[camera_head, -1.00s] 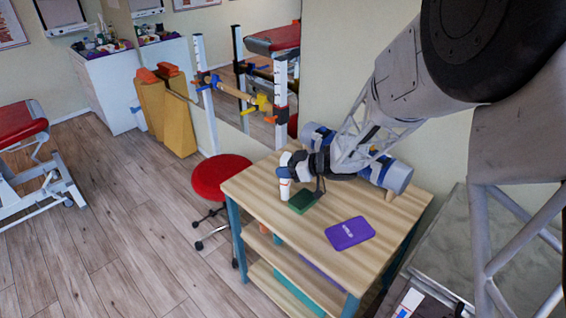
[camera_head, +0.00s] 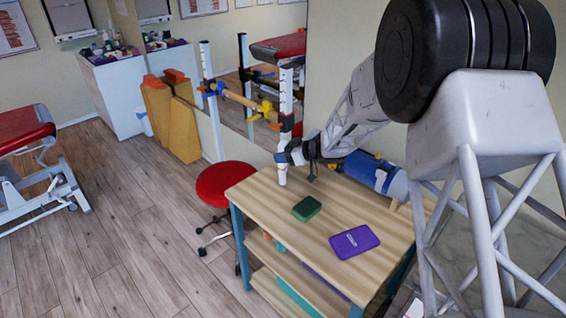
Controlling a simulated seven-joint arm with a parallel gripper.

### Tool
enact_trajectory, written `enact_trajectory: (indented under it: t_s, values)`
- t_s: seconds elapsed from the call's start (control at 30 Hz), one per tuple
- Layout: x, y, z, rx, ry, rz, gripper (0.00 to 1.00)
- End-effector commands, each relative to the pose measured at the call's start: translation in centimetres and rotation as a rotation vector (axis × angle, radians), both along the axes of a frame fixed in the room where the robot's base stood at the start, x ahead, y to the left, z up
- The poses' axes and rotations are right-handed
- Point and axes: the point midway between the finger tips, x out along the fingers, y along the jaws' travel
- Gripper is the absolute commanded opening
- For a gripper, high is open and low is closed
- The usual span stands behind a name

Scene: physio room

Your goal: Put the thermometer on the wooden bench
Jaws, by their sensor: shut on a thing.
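The wooden bench (camera_head: 265,203) is a table with a striped light wood top and teal legs, right of centre. My gripper (camera_head: 283,174) is above its far left part, pointing down. It is shut on a small, slim whitish thing, probably the thermometer, but finger and held thing are hard to tell apart at this size. The lower end of the whitish part looks close to the bench top; I cannot tell if it touches. No other thermometer shows.
A green block (camera_head: 306,208) and a purple flat box (camera_head: 354,241) lie on the bench top. A red stool (camera_head: 226,183) stands close to its left side. The wall and mirror are behind. The front left of the top is clear.

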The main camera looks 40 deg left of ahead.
Motion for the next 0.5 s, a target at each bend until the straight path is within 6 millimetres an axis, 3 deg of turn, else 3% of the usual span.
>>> enact_trajectory:
  t_s: [0.5]
  values:
    - [0.18, 0.24, -0.57, -0.002, 0.002, 0.0, 0.05]
